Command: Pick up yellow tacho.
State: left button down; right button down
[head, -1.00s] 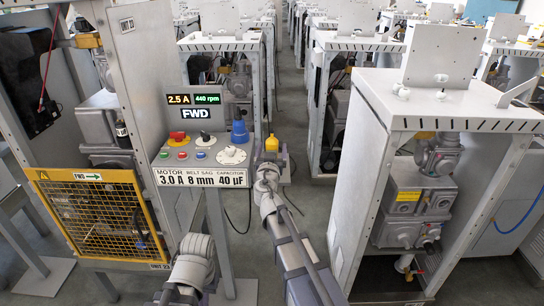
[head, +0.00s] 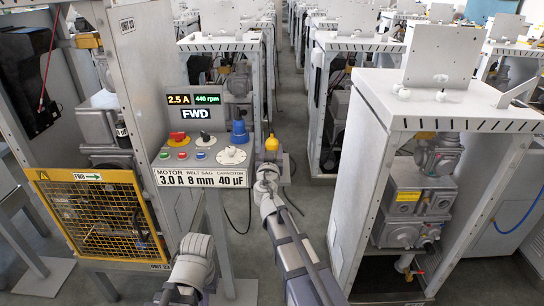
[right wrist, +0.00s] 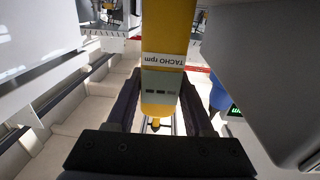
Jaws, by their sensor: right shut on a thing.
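The yellow tacho (head: 271,144) is held upright in front of me, just right of the control panel. In the right wrist view the yellow tacho (right wrist: 163,65) has a white label reading "TACHO rpm" and a small dark display strip. My right gripper (head: 271,157) is shut on it; the dark fingers (right wrist: 160,105) lie along both its sides. Part of the tacho is cut off at the top of the right wrist view. My left gripper cannot be made out; only part of that arm shows at the bottom of the head view.
The control panel (head: 201,174) has buttons, a dial, displays and a blue object (head: 239,133) at its right. A yellow mesh guard (head: 98,220) is at lower left. A tall white frame cabinet (head: 360,190) stands at right. An aisle runs straight back.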

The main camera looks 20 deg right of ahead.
dwell(0.3)
notch_tip(320, 180, up, 10)
jog(key=p, duration=1)
jog(key=shift+f, duration=0.1)
dwell(0.8)
